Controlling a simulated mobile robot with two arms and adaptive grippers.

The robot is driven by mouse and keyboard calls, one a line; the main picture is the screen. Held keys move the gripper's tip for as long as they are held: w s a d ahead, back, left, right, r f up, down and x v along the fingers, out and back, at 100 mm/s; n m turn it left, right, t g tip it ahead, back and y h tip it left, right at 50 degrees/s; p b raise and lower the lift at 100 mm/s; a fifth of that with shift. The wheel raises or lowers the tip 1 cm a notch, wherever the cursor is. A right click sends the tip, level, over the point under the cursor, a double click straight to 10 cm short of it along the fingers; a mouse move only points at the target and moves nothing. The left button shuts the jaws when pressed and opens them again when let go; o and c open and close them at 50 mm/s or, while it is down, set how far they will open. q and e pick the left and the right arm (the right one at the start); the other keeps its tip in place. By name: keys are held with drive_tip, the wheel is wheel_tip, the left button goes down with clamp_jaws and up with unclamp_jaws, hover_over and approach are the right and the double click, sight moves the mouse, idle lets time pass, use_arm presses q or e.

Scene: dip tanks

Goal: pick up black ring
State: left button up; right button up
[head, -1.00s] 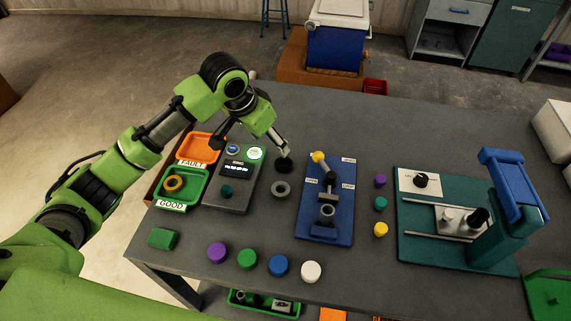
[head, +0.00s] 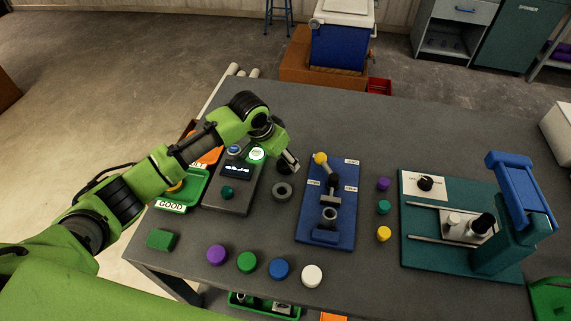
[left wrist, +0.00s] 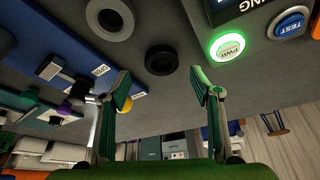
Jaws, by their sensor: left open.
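The black ring (left wrist: 160,49) lies flat on the grey bench. In the left wrist view it is beyond the open fingertips, roughly centred between them. In the head view the black ring (head: 281,168) is partly hidden by my left gripper (head: 292,168), which reaches down at it from the upper left. My left gripper (left wrist: 161,83) is open, with nothing between its fingers. A grey ring (head: 282,192) lies just in front of the black one. It also shows in the left wrist view (left wrist: 110,32). My right gripper is not in view.
A blue fixture board (head: 318,226) with a yellow-tipped lever stands right of the rings. A grey tester (head: 227,194) with a lit button stands left. Small coloured caps and a teal press (head: 500,238) lie further right. Purple, green, blue and white caps line the front.

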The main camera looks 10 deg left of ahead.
sight(287, 166)
use_arm(q)
drive_tip(key=x, duration=0.3)
drive_tip(key=shift+a+f+p, duration=0.15)
drive_tip(key=shift+p, duration=0.25)
drive_tip(key=shift+w+f, duration=0.2)
drive_tip(key=shift+f, duration=0.2)
drive_tip(key=c, duration=1.4)
drive_tip(key=shift+o, duration=0.2)
drive_tip(key=shift+r, duration=0.15)
